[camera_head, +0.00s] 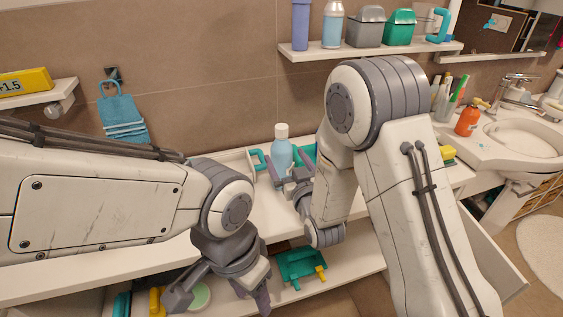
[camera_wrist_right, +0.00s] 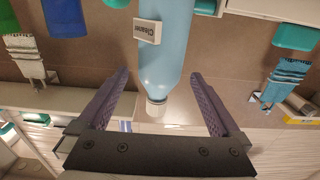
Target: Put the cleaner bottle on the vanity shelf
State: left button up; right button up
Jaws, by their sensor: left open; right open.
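The cleaner bottle (camera_head: 282,155), light blue with a white cap, stands upright on the white counter (camera_head: 236,195) at the middle. In the right wrist view the bottle (camera_wrist_right: 165,55) shows its "Cleaner" label, with its cap toward my gripper. My right gripper (camera_head: 286,174) is at the bottle; its fingers are open, one on either side in the right wrist view (camera_wrist_right: 160,74). Contact cannot be told. My left gripper (camera_head: 221,297) is open and empty, low over the open drawer area. Which surface is the vanity shelf cannot be told for sure; a wall shelf (camera_head: 312,52) hangs above the counter.
The wall shelf holds a purple bottle (camera_head: 301,25), another blue bottle (camera_head: 333,25), and grey and teal bins (camera_head: 400,27). A sink (camera_head: 525,137) and orange bottle (camera_head: 468,120) are at right. A teal towel (camera_head: 122,120) hangs at left. A teal item (camera_head: 300,263) lies below.

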jog(key=shift+x, duration=0.95)
jog(key=p+x, duration=0.1)
jog(key=x, duration=0.3)
jog(key=shift+f+p, duration=0.1)
jog(key=shift+p, duration=0.3)
jog(key=shift+w+a+f, duration=0.1)
jog(key=shift+w+a, duration=0.15)
jog(key=shift+w, duration=0.4)
grip_shut()
